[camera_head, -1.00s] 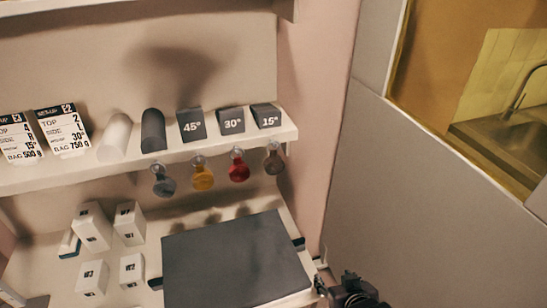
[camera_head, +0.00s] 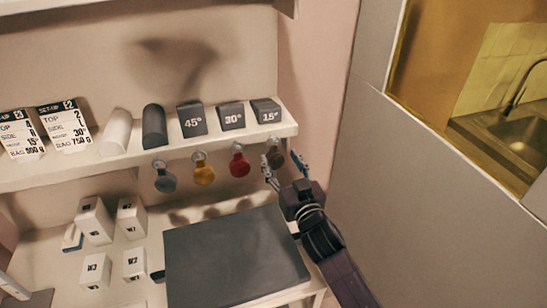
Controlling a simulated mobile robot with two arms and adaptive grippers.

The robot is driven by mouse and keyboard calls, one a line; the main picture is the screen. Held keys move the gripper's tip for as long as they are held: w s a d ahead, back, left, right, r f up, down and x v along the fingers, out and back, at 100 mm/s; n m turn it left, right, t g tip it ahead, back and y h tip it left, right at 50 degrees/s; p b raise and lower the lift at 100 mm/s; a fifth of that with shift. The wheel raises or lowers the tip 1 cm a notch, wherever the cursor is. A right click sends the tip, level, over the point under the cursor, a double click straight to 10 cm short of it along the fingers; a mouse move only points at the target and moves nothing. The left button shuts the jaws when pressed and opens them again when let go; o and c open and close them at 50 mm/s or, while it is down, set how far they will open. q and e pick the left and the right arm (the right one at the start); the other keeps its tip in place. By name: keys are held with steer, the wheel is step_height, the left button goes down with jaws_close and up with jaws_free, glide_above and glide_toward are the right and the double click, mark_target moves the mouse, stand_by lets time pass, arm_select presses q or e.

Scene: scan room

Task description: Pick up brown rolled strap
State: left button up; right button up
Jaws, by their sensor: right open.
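The brown rolled strap (camera_head: 275,157) hangs from a hook under the front edge of the shelf, the rightmost in a row of rolled straps. My right gripper (camera_head: 283,168) is open, its two fingers spread just below and to the right of the brown strap. The fingers partly cover the area around the strap, and I cannot tell whether they touch it. Nothing is held. My left gripper is out of view.
Angle blocks, rolls and cards stand on the shelf (camera_head: 80,170). Below are a dark pad (camera_head: 235,258) and several white boxes. A grey wall panel (camera_head: 430,200) stands right.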

mark_target(274, 152)
steer(key=x, duration=0.2)
steer(key=p+x, duration=0.1)
steer(key=x, duration=0.1)
steer(key=shift+a+p, duration=0.3)
steer(key=shift+w+a+f, duration=0.15)
steer(key=shift+w, duration=0.3)
steer(key=shift+c, duration=0.3)
steer(key=c, duration=1.2)
steer(key=shift+o, duration=0.2)
